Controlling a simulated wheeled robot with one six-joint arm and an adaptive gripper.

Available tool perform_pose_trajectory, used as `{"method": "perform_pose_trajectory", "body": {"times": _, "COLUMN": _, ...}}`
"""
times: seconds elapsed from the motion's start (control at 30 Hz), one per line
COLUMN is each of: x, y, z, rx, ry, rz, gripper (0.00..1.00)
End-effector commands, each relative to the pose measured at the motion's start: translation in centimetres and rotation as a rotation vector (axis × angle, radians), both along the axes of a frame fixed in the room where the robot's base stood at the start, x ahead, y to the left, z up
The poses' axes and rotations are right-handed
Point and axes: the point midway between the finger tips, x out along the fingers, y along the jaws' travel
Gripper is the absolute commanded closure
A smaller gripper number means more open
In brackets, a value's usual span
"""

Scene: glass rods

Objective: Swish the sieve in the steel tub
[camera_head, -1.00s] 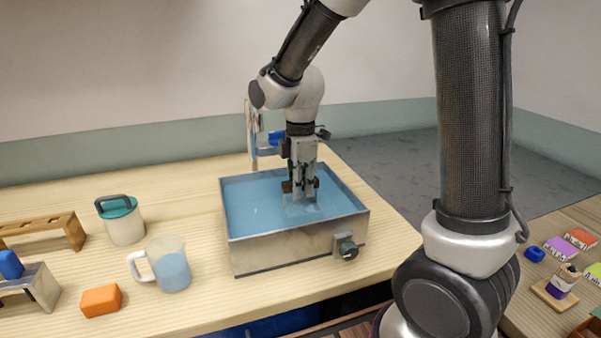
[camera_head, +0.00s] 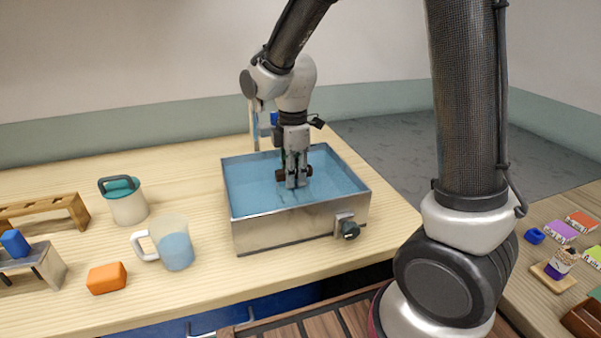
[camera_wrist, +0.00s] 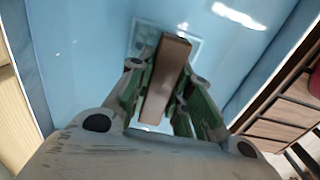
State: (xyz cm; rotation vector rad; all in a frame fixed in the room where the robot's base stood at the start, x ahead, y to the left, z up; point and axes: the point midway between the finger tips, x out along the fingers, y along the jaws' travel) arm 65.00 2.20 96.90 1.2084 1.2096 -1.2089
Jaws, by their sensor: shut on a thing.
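The steel tub (camera_head: 290,228) stands on the wooden table, filled with blue liquid. My gripper (camera_head: 295,184) points down into the tub, near its middle. In the wrist view my gripper (camera_wrist: 160,95) is shut on a brown wooden handle (camera_wrist: 166,80). The handle belongs to the sieve; a pale square outline of the sieve (camera_wrist: 195,50) shows in the liquid beyond the handle. In the head view the sieve is mostly hidden under the surface and behind my fingers.
A measuring jug (camera_head: 175,248) with blue liquid, a teal-lidded canister (camera_head: 127,205), an orange block (camera_head: 106,278) and a wooden rack (camera_head: 45,207) stand left of the tub. A dark knob (camera_head: 349,230) is on the tub's front. Small coloured items lie on another table at right.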

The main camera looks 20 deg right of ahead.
Motion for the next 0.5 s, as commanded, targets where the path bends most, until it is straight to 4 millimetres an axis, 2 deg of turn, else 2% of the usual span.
{"method": "perform_pose_trajectory", "body": {"times": 0.3, "x": 0.0, "y": 2.4, "z": 0.0, "rx": 0.000, "ry": -0.001, "rz": 0.001, "gripper": 1.00}}
{"method": "perform_pose_trajectory", "body": {"times": 0.5, "x": 0.0, "y": 2.7, "z": 0.0, "rx": 0.000, "ry": -0.001, "rz": -0.001, "gripper": 1.00}}
